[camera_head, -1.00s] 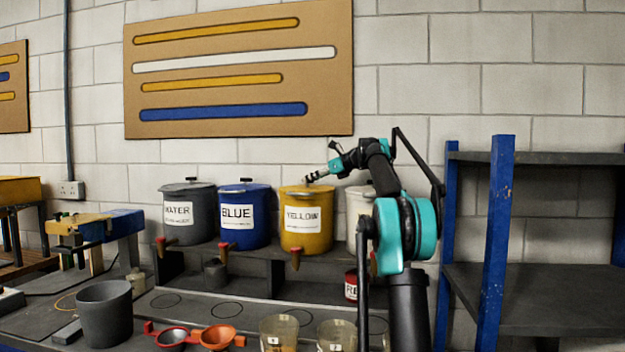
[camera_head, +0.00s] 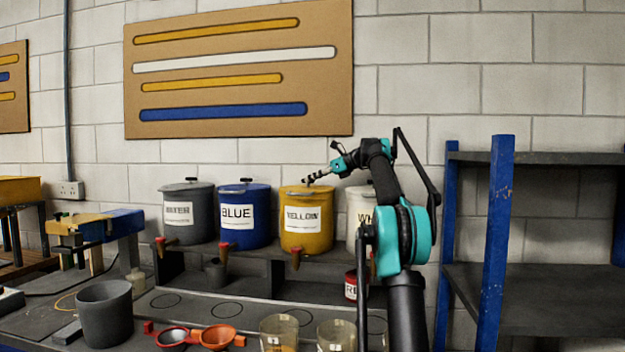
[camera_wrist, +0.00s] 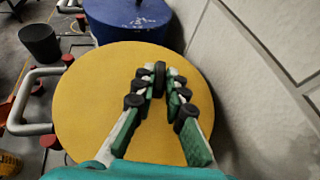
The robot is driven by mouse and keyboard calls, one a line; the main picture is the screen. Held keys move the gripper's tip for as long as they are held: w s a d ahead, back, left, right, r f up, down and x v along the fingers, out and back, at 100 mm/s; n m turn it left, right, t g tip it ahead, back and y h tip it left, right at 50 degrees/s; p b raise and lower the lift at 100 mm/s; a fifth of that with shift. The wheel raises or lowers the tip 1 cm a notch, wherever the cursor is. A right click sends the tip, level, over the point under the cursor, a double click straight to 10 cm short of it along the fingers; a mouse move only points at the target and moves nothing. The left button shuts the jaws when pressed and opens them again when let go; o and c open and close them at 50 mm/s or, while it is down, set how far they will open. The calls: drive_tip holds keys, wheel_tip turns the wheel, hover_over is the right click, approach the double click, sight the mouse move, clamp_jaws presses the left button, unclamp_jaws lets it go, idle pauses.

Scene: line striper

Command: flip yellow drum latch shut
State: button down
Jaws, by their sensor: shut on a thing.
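The yellow drum (camera_head: 305,240) stands on the raised shelf, between the blue drum and a white one. Its round yellow lid (camera_wrist: 90,110) fills the middle of the wrist view. My gripper (camera_head: 311,180) is over the top of this drum. The fingers hide part of this piece, and I cannot tell whether the latch is shut.
The blue drum (camera_head: 243,238) and grey drum (camera_head: 187,235) stand to the left. The white drum (camera_head: 358,200) is close on the right, partly behind my arm. The block wall (camera_wrist: 245,75) is close behind the lids. A pale handle (camera_wrist: 35,97) stands out left of the yellow lid.

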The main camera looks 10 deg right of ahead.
drive_tip(key=shift+w+d+r+n+g+y, duration=0.1)
drive_tip(key=shift+w+n+g+y, duration=0.25)
drive_tip(key=shift+n+g, duration=0.2)
drive_tip(key=shift+s+n+g, duration=0.2)
drive_tip(key=shift+n+g, duration=0.15)
drive_tip(key=c, duration=1.6)
unclamp_jaws()
drive_tip(key=shift+o, duration=0.2)
drive_tip(key=shift+d, duration=0.1)
drive_tip(key=shift+s+d, duration=0.1)
drive_tip(key=shift+d, duration=0.2)
drive_tip(key=s+d, duration=0.1)
drive_tip(key=d, duration=0.2)
drive_tip(key=s+d, duration=0.2)
drive_tip(key=d, duration=0.2)
drive_tip(key=s+d, duration=0.2)
drive_tip(key=d, duration=0.2)
drive_tip(key=shift+s+d, duration=0.1)
drive_tip(key=shift+s, duration=0.05)
drive_tip(key=shift+s, duration=0.15)
